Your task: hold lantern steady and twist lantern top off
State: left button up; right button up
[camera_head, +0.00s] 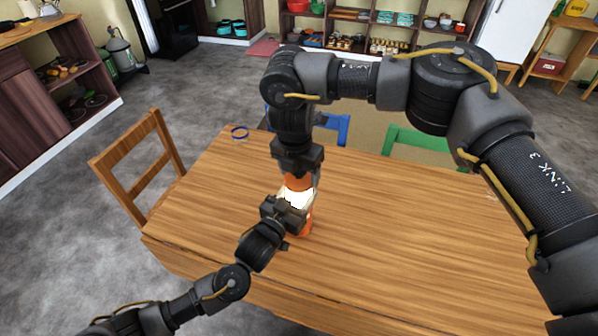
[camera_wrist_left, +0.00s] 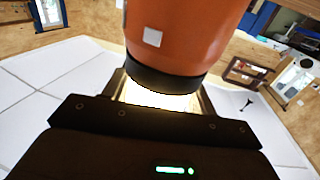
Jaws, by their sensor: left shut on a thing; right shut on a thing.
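The orange lantern (camera_head: 303,226) stands upright on the wooden table (camera_head: 400,220), with a bright glowing middle. My right gripper (camera_head: 298,170) points down from above and is shut on the orange lantern top (camera_head: 298,182). Its fingers partly hide the top.
The table's right side is clear beneath my right arm.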

pick_arm(q)
jog(key=shift+a, duration=0.1)
pick_arm(e)
jog(key=shift+d, duration=0.1)
jog(key=o, duration=1.1)
jog(key=shift+r, duration=0.1)
jog(key=r, duration=0.4)
jog(key=s+r, duration=0.1)
jog(key=r, duration=0.2)
jog(key=a+r, duration=0.1)
jog(key=r, duration=0.3)
jog(key=shift+s+r, duration=0.3)
jog(key=shift+r, duration=0.05)
pick_arm(q)
jog(key=o, duration=1.4)
jog(key=shift+s, duration=0.1)
